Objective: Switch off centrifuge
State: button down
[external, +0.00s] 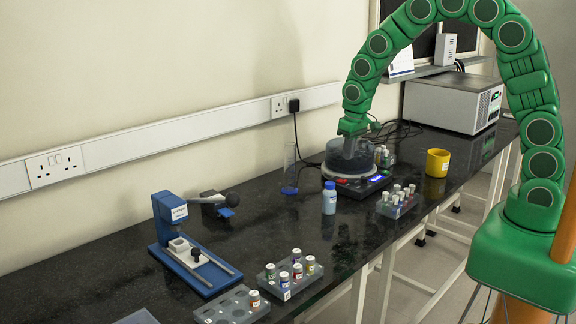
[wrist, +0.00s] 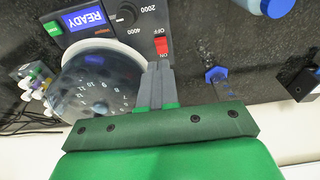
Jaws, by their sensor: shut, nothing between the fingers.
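The centrifuge (external: 340,183) stands on the black bench, with a dark round rotor bowl under a clear lid. In the wrist view its panel (wrist: 95,30) appears upside down, with a blue READY display (wrist: 82,18), a speed dial (wrist: 125,14) and a red rocker switch (wrist: 161,47) between OFF and ON. My gripper (wrist: 158,68) is shut and empty. Its grey fingertips are close to the switch, at the ON side; whether they touch it I cannot tell. In the external view my gripper (external: 350,143) points down over the centrifuge.
A blue-capped bottle (external: 329,198) and a clear cylinder (external: 290,170) stand left of the centrifuge. A vial rack (external: 397,205) and a yellow mug (external: 437,163) are to its right. A blue device (external: 190,250) and other racks occupy the nearer bench.

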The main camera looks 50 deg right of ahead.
notch_tip(320, 180, up, 6)
send_over(343, 180)
jog(key=s, duration=0.2)
jog(key=shift+s+d, duration=0.15)
jog(key=shift+d, duration=0.05)
jog(key=w+g, duration=0.4)
jog(key=w, duration=0.2)
jog(key=shift+w+a, duration=0.15)
dwell(0.5)
dwell(0.4)
jog(key=x, duration=1.4)
